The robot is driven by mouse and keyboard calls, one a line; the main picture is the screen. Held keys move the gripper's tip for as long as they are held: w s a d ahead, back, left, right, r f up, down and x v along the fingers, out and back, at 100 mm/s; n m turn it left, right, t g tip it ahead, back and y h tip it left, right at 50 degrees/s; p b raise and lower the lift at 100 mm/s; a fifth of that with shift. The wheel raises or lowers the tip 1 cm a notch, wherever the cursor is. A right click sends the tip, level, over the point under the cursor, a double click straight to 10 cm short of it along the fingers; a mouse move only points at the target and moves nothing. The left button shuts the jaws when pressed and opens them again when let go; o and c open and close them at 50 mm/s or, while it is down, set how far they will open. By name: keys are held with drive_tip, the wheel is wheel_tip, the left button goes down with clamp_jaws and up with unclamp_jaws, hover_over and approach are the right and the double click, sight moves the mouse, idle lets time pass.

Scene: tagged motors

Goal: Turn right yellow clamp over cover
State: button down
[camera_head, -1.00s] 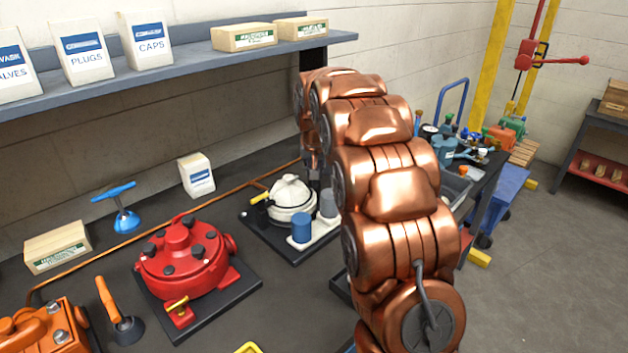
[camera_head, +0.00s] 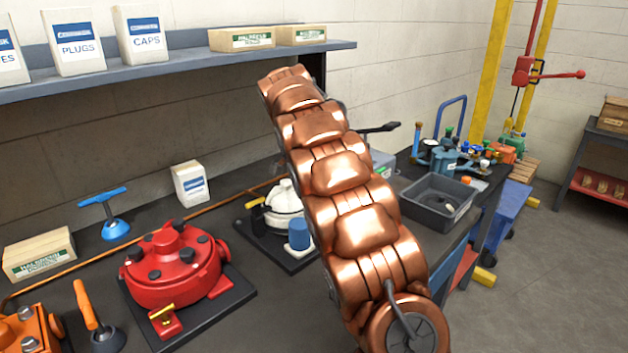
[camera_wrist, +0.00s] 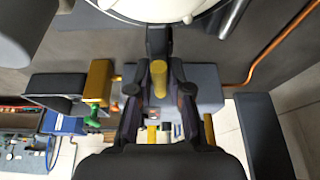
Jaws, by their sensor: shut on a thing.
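In the wrist view, a yellow clamp (camera_wrist: 158,75) stands between the dark fingers of my gripper (camera_wrist: 158,88), which is shut on it. The rounded white cover (camera_wrist: 165,8) is cut off at the top edge, just beyond the clamp. In the head view, the white housing (camera_head: 284,203) sits on a dark base plate, partly behind my copper arm. Another yellow clamp (camera_head: 258,203) shows at its left side. My gripper and the right side of the housing are hidden behind the arm in the head view.
A blue cup (camera_head: 299,234) stands in front of the white housing. A red motor (camera_head: 172,268) is on the left, with a blue-handled tool (camera_head: 110,214) behind it. A grey bin (camera_head: 438,197) lies right of my arm. A shelf (camera_head: 180,67) overhangs the bench.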

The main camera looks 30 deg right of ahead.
drive_tip(key=shift+m, duration=0.4)
drive_tip(key=c, duration=1.1)
unclamp_jaws()
drive_tip(key=shift+r, duration=0.1)
drive_tip(key=v, duration=0.6)
drive_tip(key=shift+a+r, duration=0.15)
drive_tip(key=shift+r, duration=0.1)
drive_tip(key=shift+a+r, duration=0.15)
drive_tip(key=shift+r, duration=0.15)
drive_tip(key=shift+s+r, duration=0.1)
